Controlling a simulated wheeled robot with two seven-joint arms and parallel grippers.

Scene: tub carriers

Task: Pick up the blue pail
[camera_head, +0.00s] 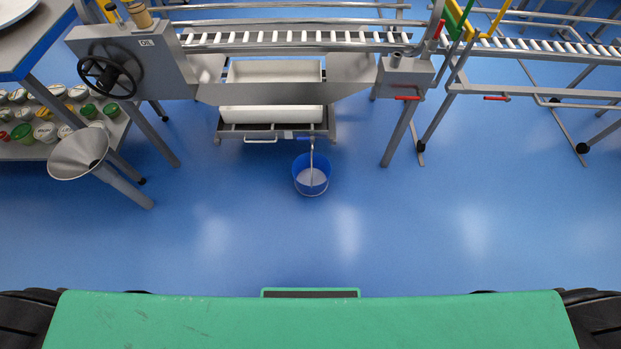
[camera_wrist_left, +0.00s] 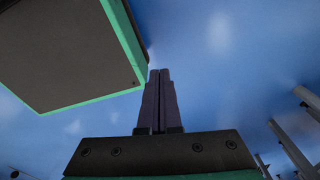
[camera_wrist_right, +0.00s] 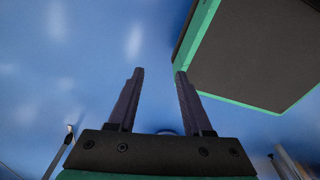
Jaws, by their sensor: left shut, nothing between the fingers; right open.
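The blue pail (camera_head: 311,178) stands upright on the blue floor in the head view, in front of the steel frame. Its inside looks pale grey. A thin grey bar or pipe (camera_head: 311,155) runs from the frame above to the pail; I cannot tell whether they touch. My left gripper (camera_wrist_left: 160,74) is shut and empty, with its fingers together over bare floor in the left wrist view. My right gripper (camera_wrist_right: 160,74) is open and empty in the right wrist view. Neither gripper shows in the head view, and both are apart from the pail.
A steel roller conveyor (camera_head: 290,38) with a white tub (camera_head: 270,115) below stands behind the pail. A metal funnel (camera_head: 79,155) and a shelf of small tubs are at the left. Frame legs stand to both sides. The floor (camera_head: 345,240) before the pail is clear.

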